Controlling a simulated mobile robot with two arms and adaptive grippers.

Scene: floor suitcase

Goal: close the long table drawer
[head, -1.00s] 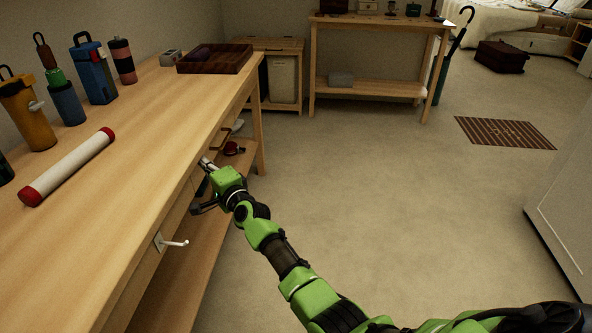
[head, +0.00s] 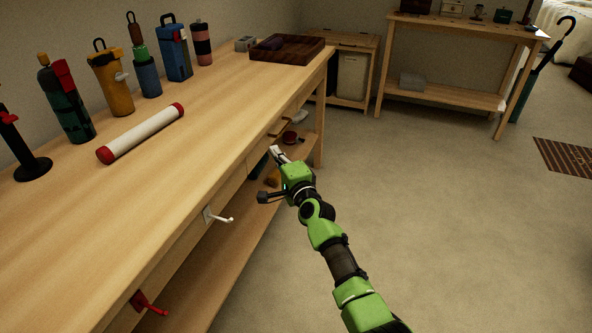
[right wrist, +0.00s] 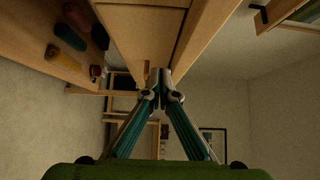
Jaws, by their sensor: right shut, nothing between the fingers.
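The long wooden table (head: 160,195) runs along the left of the head view. Its front (head: 230,187) faces the open floor; a wooden front panel with a seam (right wrist: 140,35) also shows at the top of the right wrist view. I cannot tell how far the drawer stands out. My right gripper (head: 277,153) is beside the table's front, toward its far end, below the top. Its fingers are shut and empty, and their tips meet close to the wood in the right wrist view (right wrist: 163,76). I cannot tell whether they touch it. My left gripper is not in view.
A white hook (head: 218,217) and a red hook (head: 147,302) stick out from the table's front. Bottles, a red-capped white tube (head: 142,133) and a dark wooden tray (head: 287,48) are on top. A low shelf (head: 205,285) lies beneath.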

